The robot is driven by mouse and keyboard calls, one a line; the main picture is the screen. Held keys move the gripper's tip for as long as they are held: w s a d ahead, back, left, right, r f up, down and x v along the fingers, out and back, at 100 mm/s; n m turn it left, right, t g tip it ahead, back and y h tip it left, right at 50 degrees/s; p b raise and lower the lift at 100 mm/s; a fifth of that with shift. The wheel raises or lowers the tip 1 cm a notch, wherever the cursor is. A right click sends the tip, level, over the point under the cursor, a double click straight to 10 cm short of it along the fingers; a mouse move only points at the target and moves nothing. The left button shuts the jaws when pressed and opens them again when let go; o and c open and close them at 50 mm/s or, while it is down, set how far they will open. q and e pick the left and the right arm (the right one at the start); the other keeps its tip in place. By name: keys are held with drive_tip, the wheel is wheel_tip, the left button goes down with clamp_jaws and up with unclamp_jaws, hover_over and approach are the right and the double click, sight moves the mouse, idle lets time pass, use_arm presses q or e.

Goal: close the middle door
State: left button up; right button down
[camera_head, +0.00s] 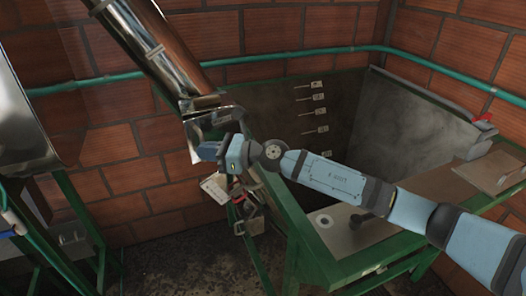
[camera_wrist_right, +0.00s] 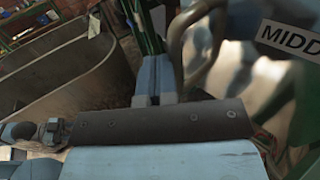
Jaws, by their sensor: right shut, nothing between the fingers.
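In the head view, my right arm reaches in from the right. Its gripper (camera_head: 208,151) is at the lower end of the slanted metal chute (camera_head: 165,50), just below the shiny metal box or door (camera_head: 207,120) there. In the right wrist view, the gripper fingers (camera_wrist_right: 155,85) are together and hold nothing. A curved metal handle (camera_wrist_right: 190,30) is close to their right. Behind it is a shiny panel with a white label reading "MIDD" (camera_wrist_right: 288,38), cut off by the frame edge. I cannot tell whether the fingers touch the handle. My left gripper is not in view.
A green-framed tank (camera_head: 440,105) with grey walls fills the right side, with several small labelled levers (camera_head: 318,97) on the back wall. Papers and a padlock-like part (camera_head: 250,222) hang below the gripper. Floor shows below.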

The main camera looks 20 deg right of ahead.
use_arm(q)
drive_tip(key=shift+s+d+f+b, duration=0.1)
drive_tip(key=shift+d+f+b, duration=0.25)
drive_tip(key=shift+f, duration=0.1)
use_arm(e)
drive_tip(key=shift+w+a, duration=0.35)
drive_tip(key=shift+w, duration=0.25)
drive_tip(key=shift+w+a, duration=0.35)
drive_tip(key=shift+w, duration=0.25)
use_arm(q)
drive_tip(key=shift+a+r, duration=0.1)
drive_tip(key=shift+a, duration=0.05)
use_arm(e)
drive_tip(key=shift+f, duration=0.1)
